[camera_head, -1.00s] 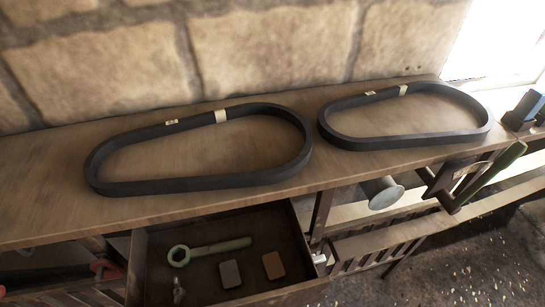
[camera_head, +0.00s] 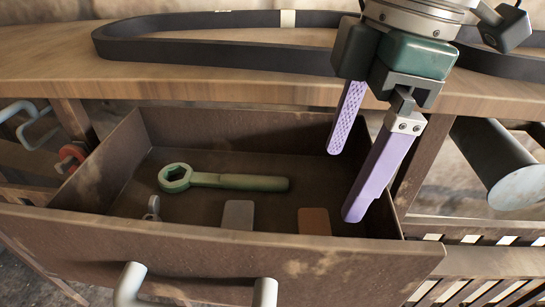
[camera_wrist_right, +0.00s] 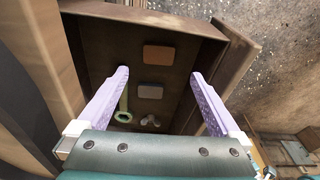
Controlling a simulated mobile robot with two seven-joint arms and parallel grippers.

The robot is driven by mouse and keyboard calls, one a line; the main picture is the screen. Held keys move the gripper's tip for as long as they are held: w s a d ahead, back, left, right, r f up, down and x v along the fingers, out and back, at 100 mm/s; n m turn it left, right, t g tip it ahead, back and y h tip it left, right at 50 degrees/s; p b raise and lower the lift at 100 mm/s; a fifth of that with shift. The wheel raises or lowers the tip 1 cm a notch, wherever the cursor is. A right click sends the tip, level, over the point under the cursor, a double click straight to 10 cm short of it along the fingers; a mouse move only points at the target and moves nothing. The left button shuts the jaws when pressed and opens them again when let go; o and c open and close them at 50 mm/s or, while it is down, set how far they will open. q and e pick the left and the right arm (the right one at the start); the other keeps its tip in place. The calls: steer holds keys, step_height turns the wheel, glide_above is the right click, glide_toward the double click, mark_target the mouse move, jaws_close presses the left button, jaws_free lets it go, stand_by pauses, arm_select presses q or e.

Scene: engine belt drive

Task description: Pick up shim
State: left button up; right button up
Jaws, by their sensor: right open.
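Two small flat plates, either of which could be the shim, lie in the open drawer (camera_head: 130,225). One is grey (camera_head: 238,215) and one is brown (camera_head: 314,222); the front wall partly hides both in the head view. My right gripper (camera_head: 345,183) is open and empty, fingers pointing down over the drawer's right side. In the right wrist view the grey plate (camera_wrist_right: 151,91) and brown plate (camera_wrist_right: 159,54) show between and beyond the open fingers (camera_wrist_right: 160,75), apart from them. My left gripper is not in view.
A black belt (camera_head: 220,50) lies on the bench top (camera_head: 200,85) behind. A grey cylinder (camera_head: 500,165) is at right.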

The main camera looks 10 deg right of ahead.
mark_target(316, 226)
steer(key=f, duration=0.3)
steer(key=a+f, duration=0.1)
steer(key=f, duration=0.2)
steer(key=f+b, duration=0.1)
steer(key=f, duration=0.2)
steer(key=shift+w+a+f, duration=0.15)
steer(key=shift+w+a, duration=0.05)
steer(key=shift+a, duration=0.1)
steer(key=c, duration=1.6)
